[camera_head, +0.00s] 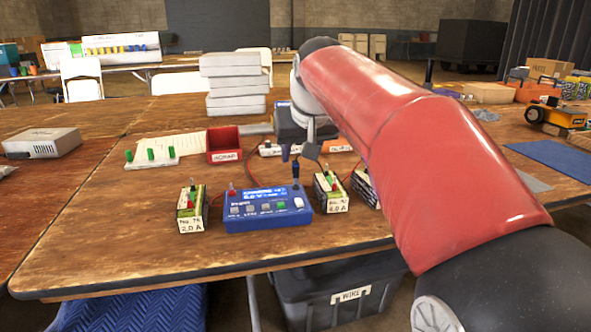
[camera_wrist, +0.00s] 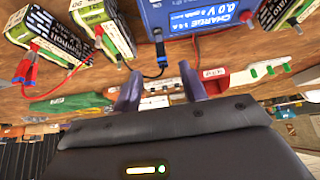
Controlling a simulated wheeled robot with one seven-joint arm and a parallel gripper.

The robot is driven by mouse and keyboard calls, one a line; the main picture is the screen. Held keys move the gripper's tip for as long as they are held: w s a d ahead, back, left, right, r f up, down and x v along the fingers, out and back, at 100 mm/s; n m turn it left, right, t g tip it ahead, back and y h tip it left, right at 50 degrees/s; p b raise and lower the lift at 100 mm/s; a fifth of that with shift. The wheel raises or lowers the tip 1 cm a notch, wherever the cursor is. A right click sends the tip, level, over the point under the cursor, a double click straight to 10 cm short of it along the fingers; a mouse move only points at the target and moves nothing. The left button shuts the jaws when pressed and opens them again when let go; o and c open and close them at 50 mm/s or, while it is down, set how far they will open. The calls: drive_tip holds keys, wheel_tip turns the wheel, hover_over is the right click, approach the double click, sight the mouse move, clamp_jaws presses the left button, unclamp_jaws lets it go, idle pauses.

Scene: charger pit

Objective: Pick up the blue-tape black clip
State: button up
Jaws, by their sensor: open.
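The blue charger (camera_head: 265,212) stands near the table's front edge; its lit screen also shows in the wrist view (camera_wrist: 205,22). The black clip with blue tape (camera_head: 295,171) is upright at the charger's right rear corner. My gripper (camera_head: 298,151) is open, pointing down just above and behind the clip. Its two purple fingers (camera_wrist: 159,75) stand apart in the wrist view. I cannot tell whether either touches the clip.
A red bin (camera_head: 223,145) and a white board with green pegs (camera_head: 150,155) lie behind. The table's left front is clear.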

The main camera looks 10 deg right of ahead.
sight(296, 162)
drive_tip(key=x, duration=0.6)
drive_tip(key=shift+w+a+f, duration=0.15)
drive_tip(key=shift+a+f, duration=0.05)
drive_tip(key=c, duration=0.9)
